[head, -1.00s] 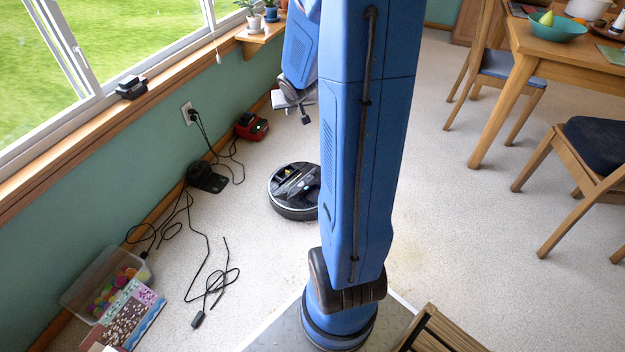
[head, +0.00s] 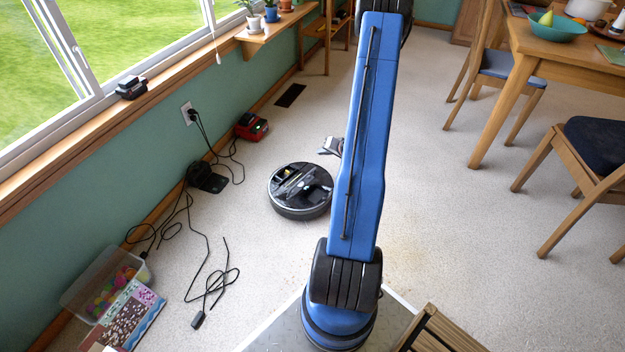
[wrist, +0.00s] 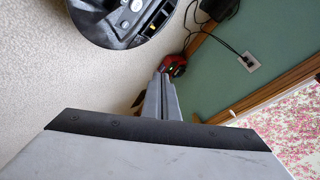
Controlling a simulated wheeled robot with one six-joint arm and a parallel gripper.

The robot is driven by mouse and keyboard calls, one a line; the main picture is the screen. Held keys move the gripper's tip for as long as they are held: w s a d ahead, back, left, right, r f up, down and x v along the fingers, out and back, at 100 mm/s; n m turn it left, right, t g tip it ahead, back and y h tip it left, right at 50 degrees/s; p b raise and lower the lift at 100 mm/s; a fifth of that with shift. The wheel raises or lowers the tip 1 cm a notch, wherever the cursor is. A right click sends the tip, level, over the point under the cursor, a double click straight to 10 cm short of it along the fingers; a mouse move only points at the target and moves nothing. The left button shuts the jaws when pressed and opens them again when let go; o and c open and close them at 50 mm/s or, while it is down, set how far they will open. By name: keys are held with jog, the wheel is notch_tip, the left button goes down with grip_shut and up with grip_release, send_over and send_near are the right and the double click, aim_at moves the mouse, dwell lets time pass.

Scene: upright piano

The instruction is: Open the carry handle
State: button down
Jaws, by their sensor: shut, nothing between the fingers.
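A round black robot vacuum (head: 300,192) lies on the floor left of my arm. Its top shows dark recessed parts and a small yellow piece; I cannot make out a separate carry handle. In the wrist view only part of the vacuum (wrist: 118,20) shows, cut off at the top edge. My gripper (head: 329,149) is just beyond the vacuum in the head view, partly hidden behind my blue arm. In the wrist view my gripper (wrist: 162,90) has its fingers together, with nothing between them, apart from the vacuum.
A red charger (head: 251,127), a black dock (head: 206,178) and loose cables (head: 213,283) lie along the green wall. A clear bin (head: 106,284) stands at lower left. Table (head: 520,40) and chairs (head: 590,165) stand at right. Floor between is clear.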

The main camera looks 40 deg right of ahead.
jog(key=s+a+f+m+t+y, duration=0.2)
jog(key=s+f+m+t, duration=0.35)
jog(key=s+f, duration=0.6)
jog(key=w+f, duration=0.2)
jog(key=w, duration=0.5)
jog(key=w+a+f, duration=0.1)
jog(key=w+f, duration=0.2)
jog(key=w, duration=0.4)
jog(key=shift+w+f+g, duration=0.15)
jog(key=shift+w+g, duration=0.1)
jog(key=shift+g, duration=0.2)
jog(key=shift+m, duration=0.25)
jog(key=shift+a, duration=0.1)
jog(key=shift+w+a+r+g, duration=0.1)
jog(key=shift+w+r+g, duration=0.35)
jog(key=shift+w+g, duration=0.3)
jog(key=shift+w+r+g, duration=0.45)
jog(key=shift+w+g, duration=0.1)
jog(key=shift+w, duration=0.4)
jog(key=shift+r, duration=0.15)
